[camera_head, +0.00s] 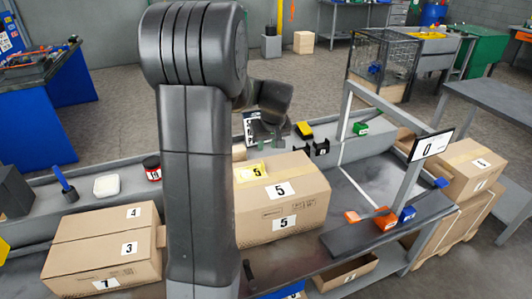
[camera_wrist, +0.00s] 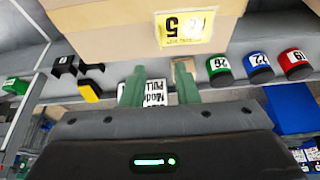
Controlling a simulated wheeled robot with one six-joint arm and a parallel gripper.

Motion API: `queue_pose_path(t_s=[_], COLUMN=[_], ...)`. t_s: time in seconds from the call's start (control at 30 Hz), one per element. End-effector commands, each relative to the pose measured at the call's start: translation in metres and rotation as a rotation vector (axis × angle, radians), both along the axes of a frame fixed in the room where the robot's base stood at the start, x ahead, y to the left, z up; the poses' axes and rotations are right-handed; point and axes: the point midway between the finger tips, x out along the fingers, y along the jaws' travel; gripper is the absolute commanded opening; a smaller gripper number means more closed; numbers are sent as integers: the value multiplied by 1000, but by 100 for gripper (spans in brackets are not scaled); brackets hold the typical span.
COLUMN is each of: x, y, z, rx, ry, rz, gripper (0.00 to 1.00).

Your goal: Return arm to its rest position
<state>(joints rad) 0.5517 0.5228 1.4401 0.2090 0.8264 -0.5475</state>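My gripper (camera_wrist: 161,88) shows in the wrist view as two green fingers with a clear gap between them. It is open and I see nothing held in it. A white sign with black print shows behind and between the fingers. My dark arm rises through the middle of the head view and covers part of the scene.
Another cardboard box (camera_head: 105,250) stands left of my arm. Green (camera_wrist: 219,70), blue (camera_wrist: 258,67) and red (camera_wrist: 295,65) numbered cylinders line a grey shelf. A grey frame with a 0 sign (camera_head: 431,145) stands at right. A wire cage (camera_head: 383,62) is behind.

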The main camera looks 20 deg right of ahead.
Motion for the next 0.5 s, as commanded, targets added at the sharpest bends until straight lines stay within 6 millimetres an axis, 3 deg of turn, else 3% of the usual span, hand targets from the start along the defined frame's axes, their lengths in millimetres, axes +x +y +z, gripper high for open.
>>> queue_pose_path(t_s=[0.2, 0.5], x=[-6, -5], y=[1, 1], z=[14, 13], rx=[0, 0], ry=[0, 1], rz=[0, 0], gripper=[28, 28])
